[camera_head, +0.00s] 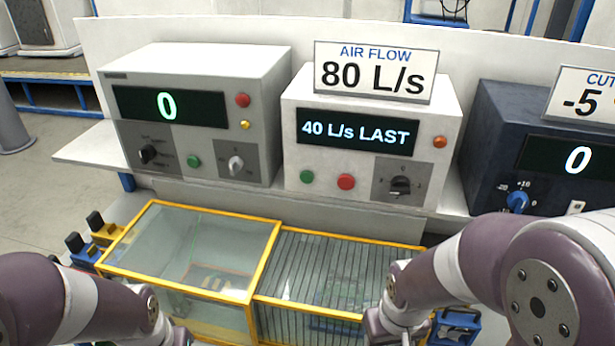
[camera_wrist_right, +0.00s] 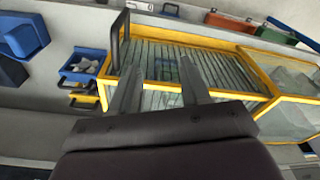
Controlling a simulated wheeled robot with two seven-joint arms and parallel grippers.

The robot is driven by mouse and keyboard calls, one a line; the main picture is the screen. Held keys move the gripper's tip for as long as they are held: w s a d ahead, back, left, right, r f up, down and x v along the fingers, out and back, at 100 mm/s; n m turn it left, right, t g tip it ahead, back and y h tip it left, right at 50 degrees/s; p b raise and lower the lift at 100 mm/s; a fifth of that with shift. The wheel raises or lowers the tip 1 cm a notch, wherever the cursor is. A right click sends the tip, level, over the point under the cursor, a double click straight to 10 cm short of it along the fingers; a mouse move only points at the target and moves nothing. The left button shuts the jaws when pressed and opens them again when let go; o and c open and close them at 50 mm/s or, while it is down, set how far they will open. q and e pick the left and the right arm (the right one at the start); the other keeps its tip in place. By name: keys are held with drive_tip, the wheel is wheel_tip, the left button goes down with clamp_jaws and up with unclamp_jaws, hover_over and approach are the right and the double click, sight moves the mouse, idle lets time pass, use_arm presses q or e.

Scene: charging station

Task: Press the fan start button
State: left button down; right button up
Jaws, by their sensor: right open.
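The middle white control box (camera_head: 370,115) carries a sign (camera_head: 376,72) reading AIR FLOW 80 L/s. Its display (camera_head: 357,132) reads "40 L/s LAST". A green button (camera_head: 307,176) and a red button (camera_head: 346,181) sit below the display, with a black knob (camera_head: 400,185) to their right. No label naming a fan start button is readable. My right gripper (camera_wrist_right: 160,88) is open and empty in the right wrist view, its fingers over the yellow-framed enclosure. It is well away from the buttons. My left arm ends at the bottom left, and its gripper fingers are out of view.
A grey box (camera_head: 195,110) stands left, display 0, with its own green button (camera_head: 194,161). A dark blue box (camera_head: 545,150) stands right, under a sign partly cut off. The yellow-framed enclosure (camera_head: 272,240) lies below the shelf. A blue bin (camera_wrist_right: 82,65) shows in the wrist view.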

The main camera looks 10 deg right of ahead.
idle(0.3)
clamp_jaws()
idle(1.6)
